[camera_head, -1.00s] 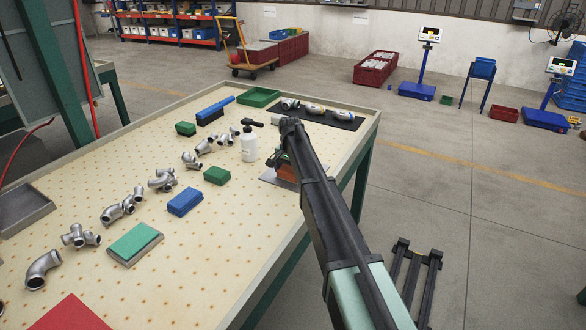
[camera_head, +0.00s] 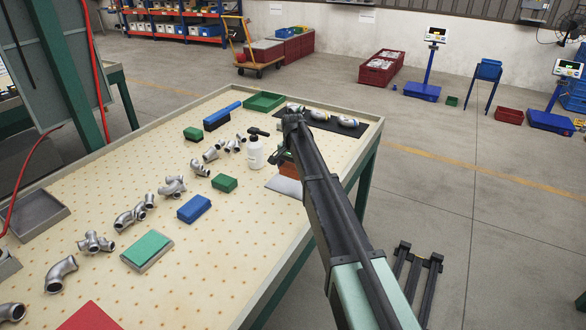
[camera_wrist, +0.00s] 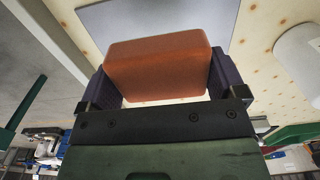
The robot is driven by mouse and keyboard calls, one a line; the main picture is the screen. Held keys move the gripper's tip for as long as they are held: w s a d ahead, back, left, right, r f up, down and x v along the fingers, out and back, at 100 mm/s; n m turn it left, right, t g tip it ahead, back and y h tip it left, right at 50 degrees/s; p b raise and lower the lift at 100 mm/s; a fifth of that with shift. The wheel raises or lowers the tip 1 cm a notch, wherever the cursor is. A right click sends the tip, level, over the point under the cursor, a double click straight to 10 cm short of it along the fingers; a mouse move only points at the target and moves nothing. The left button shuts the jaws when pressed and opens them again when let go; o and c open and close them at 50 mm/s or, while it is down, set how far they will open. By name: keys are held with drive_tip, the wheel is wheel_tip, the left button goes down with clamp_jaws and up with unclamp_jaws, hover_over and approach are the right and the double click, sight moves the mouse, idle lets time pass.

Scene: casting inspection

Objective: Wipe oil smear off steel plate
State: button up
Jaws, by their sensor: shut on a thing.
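My gripper (camera_head: 285,157) is shut on an orange sponge block (camera_wrist: 156,68), with a dark finger on each side of it in the wrist view. In the head view the sponge (camera_head: 287,169) shows at the far part of the grey steel plate (camera_head: 285,186), near the bench's right edge. The plate also shows beyond the sponge in the wrist view (camera_wrist: 165,20). I cannot tell whether the sponge touches the plate. No oil smear is visible on the bare part of the plate; the sponge and arm hide the rest.
A white spray bottle (camera_head: 256,154) stands close left of the plate. A green block (camera_head: 224,183), a blue block (camera_head: 194,208) and several metal pipe fittings lie further left. A dark mat (camera_head: 335,125) with fittings lies behind.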

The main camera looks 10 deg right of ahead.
wheel_tip(320, 180, up, 3)
drive_tip(key=p, duration=0.2)
drive_tip(key=shift+p, duration=0.35)
